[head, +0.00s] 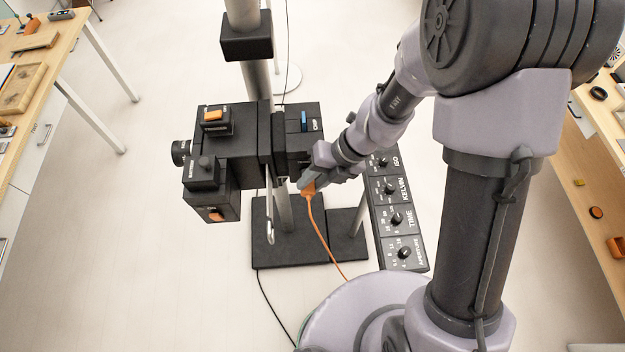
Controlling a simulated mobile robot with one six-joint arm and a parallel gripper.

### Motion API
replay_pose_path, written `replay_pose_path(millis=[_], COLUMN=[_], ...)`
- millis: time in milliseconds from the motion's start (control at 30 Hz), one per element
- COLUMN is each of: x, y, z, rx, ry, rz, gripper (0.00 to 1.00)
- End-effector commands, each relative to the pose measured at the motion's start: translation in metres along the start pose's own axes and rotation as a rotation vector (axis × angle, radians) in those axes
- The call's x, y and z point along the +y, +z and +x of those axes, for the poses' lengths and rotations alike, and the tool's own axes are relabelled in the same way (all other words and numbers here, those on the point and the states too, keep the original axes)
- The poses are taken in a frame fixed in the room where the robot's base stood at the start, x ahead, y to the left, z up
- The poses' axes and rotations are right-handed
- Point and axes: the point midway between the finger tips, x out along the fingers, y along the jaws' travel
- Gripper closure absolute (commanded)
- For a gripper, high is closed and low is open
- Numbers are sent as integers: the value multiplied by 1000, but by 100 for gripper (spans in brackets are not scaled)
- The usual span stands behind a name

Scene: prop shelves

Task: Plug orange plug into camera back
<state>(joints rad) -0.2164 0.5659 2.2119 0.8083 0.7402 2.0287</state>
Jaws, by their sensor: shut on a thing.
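The camera (236,156) is a black boxy body held on a grey stand, with a lens at its left side and orange switches on it. The orange plug (308,189) is in my gripper (306,182), with its orange cable hanging down toward the floor. My gripper is shut on the plug at the lower right of the camera, close to the right-hand camera block (299,126). The plug's tip and any socket are hidden, so I cannot tell whether the plug touches the camera.
A black control panel (398,218) with several knobs stands right of my gripper. A dark base plate (270,255) lies below the camera. Wooden tables stand at the left (60,42) and right (590,135). The pale floor between is mostly clear.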

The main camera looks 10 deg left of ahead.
Motion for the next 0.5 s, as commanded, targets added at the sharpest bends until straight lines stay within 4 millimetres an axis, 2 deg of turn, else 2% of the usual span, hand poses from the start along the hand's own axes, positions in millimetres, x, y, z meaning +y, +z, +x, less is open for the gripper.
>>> replay_pose_path(millis=[67,100,200,233,500], x=[0,0,0,0,0], y=[2,3,2,2,1], z=[-1,-1,-1,-1,-1], rx=[-6,-6,-6,-5,-4], ry=[0,0,0,0,0], rz=[-1,-1,-1,-1,-1], gripper=[100,72,52,48,48])
